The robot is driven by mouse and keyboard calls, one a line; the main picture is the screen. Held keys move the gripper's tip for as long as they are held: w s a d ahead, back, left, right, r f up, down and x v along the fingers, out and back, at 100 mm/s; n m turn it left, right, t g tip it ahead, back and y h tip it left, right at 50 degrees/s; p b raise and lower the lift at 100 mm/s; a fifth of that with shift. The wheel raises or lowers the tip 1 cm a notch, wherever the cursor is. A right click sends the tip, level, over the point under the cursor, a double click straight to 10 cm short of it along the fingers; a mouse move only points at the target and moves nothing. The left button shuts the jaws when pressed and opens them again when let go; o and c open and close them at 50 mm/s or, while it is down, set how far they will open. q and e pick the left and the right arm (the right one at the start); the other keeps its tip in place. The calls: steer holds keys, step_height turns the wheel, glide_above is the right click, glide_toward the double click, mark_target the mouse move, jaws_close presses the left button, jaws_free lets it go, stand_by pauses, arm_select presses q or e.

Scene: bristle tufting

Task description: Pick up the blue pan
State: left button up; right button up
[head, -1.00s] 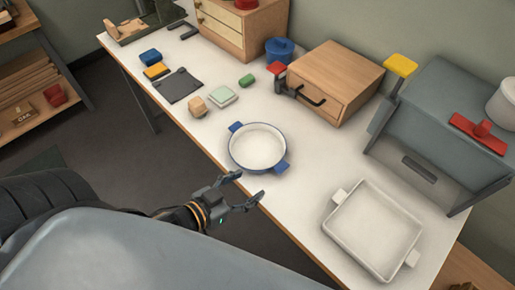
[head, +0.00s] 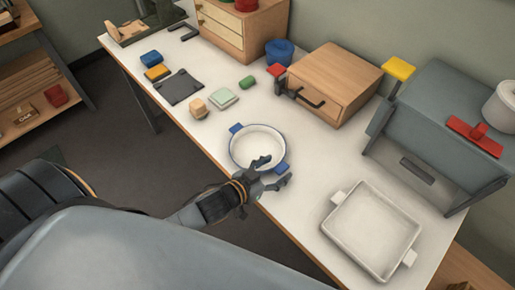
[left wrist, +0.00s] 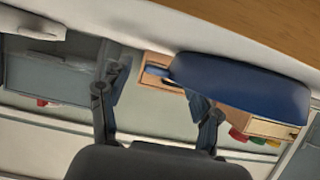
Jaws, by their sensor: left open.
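The blue pan (head: 257,141) is a round, shallow pan with a white inside, a blue rim and two blue handles. It sits on the white table (head: 310,205) near its front edge. My left gripper (head: 277,171) is open, with its fingers either side of the pan's near-right handle (head: 282,168). I cannot tell whether they touch it. My right gripper is not in view.
A white square baking dish (head: 372,232) stands to the right. A grey oven-like box (head: 430,130) and a wooden drawer box (head: 335,80) stand behind. A blue pot (head: 279,53), small blocks and a dark board (head: 179,86) lie farther back. Table around the pan is clear.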

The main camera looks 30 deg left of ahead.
arm_select(q)
steer(key=shift+x, duration=1.05)
jaws_close()
steer(key=shift+r, duration=0.1)
steer(key=shift+r, duration=0.1)
